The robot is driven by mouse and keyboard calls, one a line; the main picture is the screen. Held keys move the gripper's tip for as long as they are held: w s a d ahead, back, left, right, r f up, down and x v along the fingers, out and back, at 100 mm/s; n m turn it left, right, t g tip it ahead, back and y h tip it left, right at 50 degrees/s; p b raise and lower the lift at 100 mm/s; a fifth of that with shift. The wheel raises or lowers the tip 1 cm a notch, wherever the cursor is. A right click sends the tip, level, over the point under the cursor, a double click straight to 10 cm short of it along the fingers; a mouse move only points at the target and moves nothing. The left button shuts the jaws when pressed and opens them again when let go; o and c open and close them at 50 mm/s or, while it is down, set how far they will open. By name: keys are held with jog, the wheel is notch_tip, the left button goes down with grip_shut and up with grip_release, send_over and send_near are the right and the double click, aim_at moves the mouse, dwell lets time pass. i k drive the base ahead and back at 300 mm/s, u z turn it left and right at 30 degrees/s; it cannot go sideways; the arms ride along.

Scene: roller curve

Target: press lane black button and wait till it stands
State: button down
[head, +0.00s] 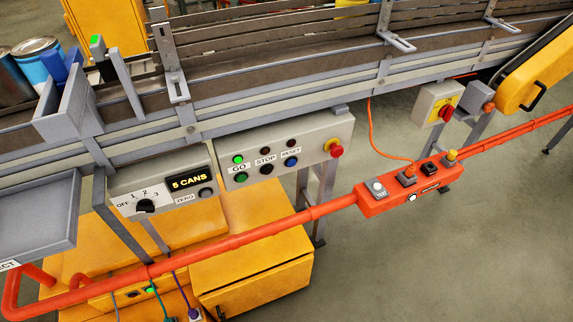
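The grey GO/STOP/RESET panel (318,128) hangs under the conveyor lane (240,80). Its black button (266,169) sits by the STOP label, between a green GO button (242,176) and a blue RESET button (291,161). The GO lamp (238,160) is lit green; the lamps above STOP and RESET look dark. Another black button (429,168) is on the orange box (375,207) on the rail. Whether the lane moves cannot be told from one frame. My gripper is not in view.
A red mushroom button (336,151) is at the panel's right end. The orange rail (240,237) crosses in front of the panels. A counter display (189,180) reads 5 CANS. A blue can (38,62) stands at the lane's left end. Floor at lower right is clear.

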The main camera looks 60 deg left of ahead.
aim_at(267, 170)
jog(key=z, duration=0.05)
jog(key=i, duration=0.7)
jog(key=u, duration=4.65)
